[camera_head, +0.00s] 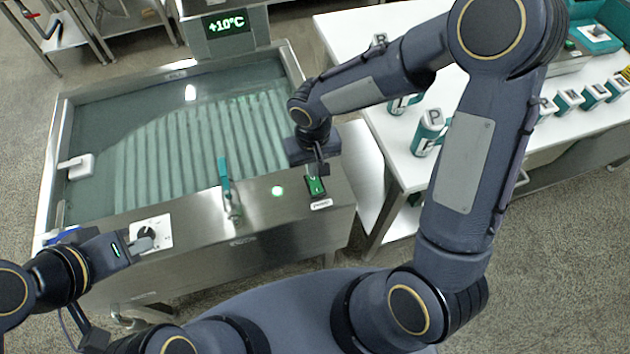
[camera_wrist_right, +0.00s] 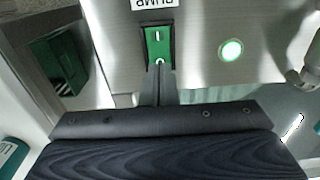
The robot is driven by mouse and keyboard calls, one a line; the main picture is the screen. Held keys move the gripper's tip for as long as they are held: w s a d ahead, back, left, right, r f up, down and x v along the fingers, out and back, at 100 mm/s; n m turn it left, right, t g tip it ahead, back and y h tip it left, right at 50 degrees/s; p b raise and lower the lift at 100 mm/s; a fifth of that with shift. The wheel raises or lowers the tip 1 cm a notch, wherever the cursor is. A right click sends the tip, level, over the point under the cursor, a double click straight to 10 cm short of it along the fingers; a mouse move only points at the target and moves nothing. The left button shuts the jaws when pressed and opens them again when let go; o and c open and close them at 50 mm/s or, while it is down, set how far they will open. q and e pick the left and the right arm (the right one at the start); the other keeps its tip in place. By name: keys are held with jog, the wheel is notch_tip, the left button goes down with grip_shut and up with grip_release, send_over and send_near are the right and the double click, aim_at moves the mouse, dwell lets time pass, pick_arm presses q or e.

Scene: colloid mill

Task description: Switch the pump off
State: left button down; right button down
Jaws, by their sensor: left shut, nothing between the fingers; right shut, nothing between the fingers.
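The pump switch is a green rocker (camera_head: 315,186) in a dark frame on the tank's front panel, above a small label. In the right wrist view the rocker (camera_wrist_right: 159,44) shows a bar mark and a round mark, with the label reading "PUMP". A round green lamp (camera_head: 277,191) beside it is lit; it also shows in the right wrist view (camera_wrist_right: 231,50). My right gripper (camera_head: 319,171) is shut and empty, its tips (camera_wrist_right: 159,70) at the round-mark end of the rocker; contact is unclear. My left gripper (camera_head: 140,245) is shut and empty near the dial (camera_head: 147,234).
The steel tank (camera_head: 69,130) holds water, and its display (camera_head: 226,24) reads +10°C. A teal-handled valve (camera_head: 225,178) stands left of the lamp. A white table (camera_head: 398,166) with teal-and-white containers (camera_head: 428,133) stands at the right.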

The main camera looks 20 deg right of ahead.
jog(key=shift+f+b, duration=0.9)
jog(key=shift+f, duration=0.05)
dwell(0.9)
jog(key=shift+r+p, duration=2.55)
jog(key=shift+r, duration=1)
jog(key=s+d+r+m+t+y, duration=0.1)
jog(key=s+d+r+t+y, duration=0.1)
jog(key=s+d+r, duration=0.2)
jog(key=s+d+r+m+t+y, duration=0.1)
jog(key=s+d+r+t, duration=0.2)
jog(key=s+r, duration=0.6)
jog(key=shift+s+d+r+t+y, duration=0.35)
jog(key=shift+s+d, duration=0.75)
jog(key=shift+s, duration=0.5)
